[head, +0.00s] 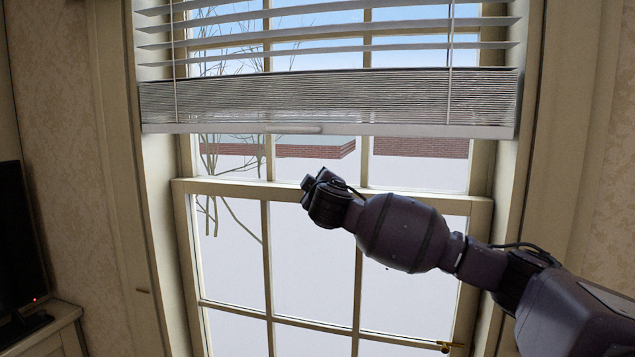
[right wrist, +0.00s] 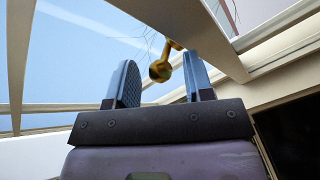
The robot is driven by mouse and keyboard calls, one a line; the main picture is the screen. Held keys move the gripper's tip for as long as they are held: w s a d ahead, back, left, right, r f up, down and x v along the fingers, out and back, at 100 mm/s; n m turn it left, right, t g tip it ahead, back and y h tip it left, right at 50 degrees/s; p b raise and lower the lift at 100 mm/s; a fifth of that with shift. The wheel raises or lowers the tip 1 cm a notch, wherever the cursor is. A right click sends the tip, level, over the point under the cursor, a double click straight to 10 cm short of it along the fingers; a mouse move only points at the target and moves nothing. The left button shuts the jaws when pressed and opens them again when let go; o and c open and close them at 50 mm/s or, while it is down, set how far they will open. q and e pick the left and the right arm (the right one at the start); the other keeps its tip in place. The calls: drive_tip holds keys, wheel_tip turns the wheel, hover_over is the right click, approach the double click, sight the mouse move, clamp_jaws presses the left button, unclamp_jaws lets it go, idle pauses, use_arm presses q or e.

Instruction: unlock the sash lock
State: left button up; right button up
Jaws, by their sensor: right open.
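The sash lock shows in the right wrist view as a brass piece with a rounded knob (right wrist: 160,70) hanging from the window frame. The knob appears between the two fingers of my right gripper (right wrist: 158,62), which are open, with gaps on both sides. In the head view my right arm reaches in from the right, and the right gripper (head: 312,186) is at the meeting rail (head: 230,188) of the window. The gripper and wrist hide the lock there. My left gripper is in neither view.
A partly raised blind (head: 330,102) hangs above the rail, its bottom bar over the upper panes. A brass fitting (head: 447,346) sits low on the right of the lower sash. A dark screen (head: 18,240) stands on a cabinet (head: 45,325) at left.

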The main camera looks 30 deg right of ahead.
drive_tip(key=shift+w+d, duration=0.25)
drive_tip(key=shift+w, duration=0.25)
drive_tip(key=shift+c, duration=0.4)
clamp_jaws()
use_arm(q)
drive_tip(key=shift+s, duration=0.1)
